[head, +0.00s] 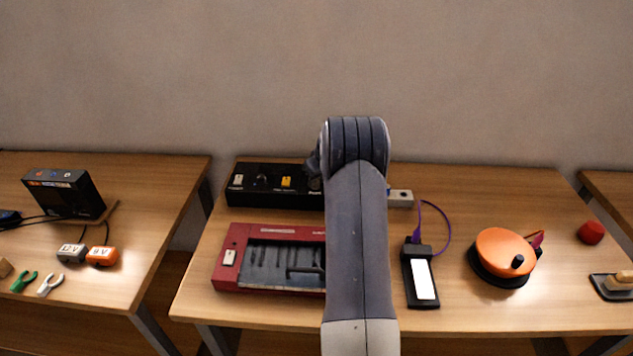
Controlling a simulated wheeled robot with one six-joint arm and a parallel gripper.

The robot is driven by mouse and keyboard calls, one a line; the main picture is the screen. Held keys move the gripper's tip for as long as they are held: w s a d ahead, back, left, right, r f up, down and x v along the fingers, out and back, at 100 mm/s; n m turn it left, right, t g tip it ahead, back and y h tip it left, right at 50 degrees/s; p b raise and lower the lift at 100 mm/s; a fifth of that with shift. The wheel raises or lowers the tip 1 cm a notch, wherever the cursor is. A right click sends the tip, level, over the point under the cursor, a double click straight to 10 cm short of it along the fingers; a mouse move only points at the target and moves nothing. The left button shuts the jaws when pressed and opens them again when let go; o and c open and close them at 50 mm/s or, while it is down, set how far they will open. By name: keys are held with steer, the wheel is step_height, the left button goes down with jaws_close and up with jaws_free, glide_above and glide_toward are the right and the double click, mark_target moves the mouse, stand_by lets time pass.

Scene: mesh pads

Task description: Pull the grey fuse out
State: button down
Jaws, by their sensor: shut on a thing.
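A long black box (270,186) stands at the back of the middle table. It carries a small whitish piece (238,180) at its left and a yellow piece (286,182) further right. I cannot make out a grey fuse for certain. My arm rises through the middle of the view and covers the right part of the box. My gripper is hidden behind the arm, so its fingers and anything between them do not show.
A red tray-like device (232,272) lies in front of the black box. Right of my arm are a pale block (401,198), a black device with a white screen (421,278) and a purple cable, an orange round device (500,250) and a red knob (591,232). Bare tabletop lies between them.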

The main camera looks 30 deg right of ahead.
step_height(320, 180, up, 14)
steer(key=p, duration=0.2)
stand_by(0.9)
step_height(320, 180, up, 3)
steer(key=p, duration=0.3)
steer(key=shift+f, duration=0.1)
stand_by(0.5)
